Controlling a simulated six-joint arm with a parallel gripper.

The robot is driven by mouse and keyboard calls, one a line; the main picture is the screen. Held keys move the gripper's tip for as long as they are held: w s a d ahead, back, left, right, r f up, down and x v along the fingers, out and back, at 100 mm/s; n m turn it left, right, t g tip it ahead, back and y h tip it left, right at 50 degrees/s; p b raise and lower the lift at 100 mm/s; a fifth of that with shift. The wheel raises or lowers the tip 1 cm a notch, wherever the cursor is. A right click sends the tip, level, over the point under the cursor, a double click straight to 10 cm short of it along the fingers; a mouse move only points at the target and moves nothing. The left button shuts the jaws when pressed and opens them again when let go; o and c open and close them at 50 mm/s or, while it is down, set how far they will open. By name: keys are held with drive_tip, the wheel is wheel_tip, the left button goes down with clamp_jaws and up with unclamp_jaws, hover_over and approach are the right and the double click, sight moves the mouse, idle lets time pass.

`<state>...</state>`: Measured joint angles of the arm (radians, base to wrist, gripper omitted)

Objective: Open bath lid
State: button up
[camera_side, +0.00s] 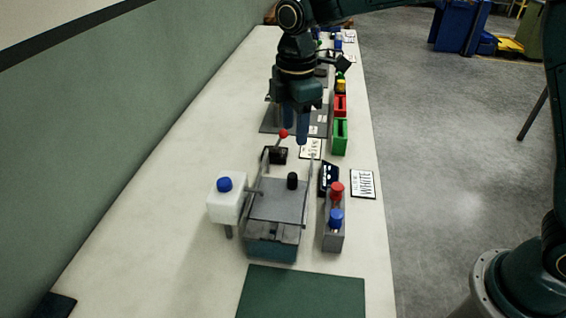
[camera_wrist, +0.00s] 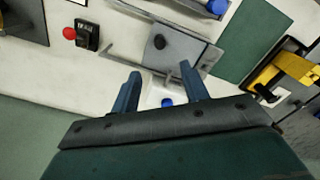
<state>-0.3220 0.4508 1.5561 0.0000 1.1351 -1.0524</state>
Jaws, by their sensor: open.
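The bath (camera_side: 272,244) is a dark teal-grey box on the bench in the side view. Its flat grey lid (camera_side: 275,205) lies over the top and looks shut. A black knob (camera_side: 292,181) stands up from the lid near its far edge. The wrist view shows the lid (camera_wrist: 186,50) and knob (camera_wrist: 159,41) ahead of the fingertips. My gripper (camera_side: 296,128) is open and empty, pointing down above the bench beyond the bath. In the wrist view, my gripper (camera_wrist: 160,72) has its two blue fingers spread, apart from the knob.
A white tank (camera_side: 226,208) with a blue cap stands left of the bath. A red-ball lever (camera_side: 283,133) stands behind it. Thin rails flank the lid. A grey stand (camera_side: 333,235) with red and blue caps is at right. A green mat (camera_side: 300,292) lies in front.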

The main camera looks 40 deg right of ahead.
sight(293, 175)
drive_tip(key=shift+f, duration=0.1)
wheel_tip(293, 175, down, 14)
drive_tip(key=shift+r, duration=0.2)
idle(0.7)
clamp_jaws()
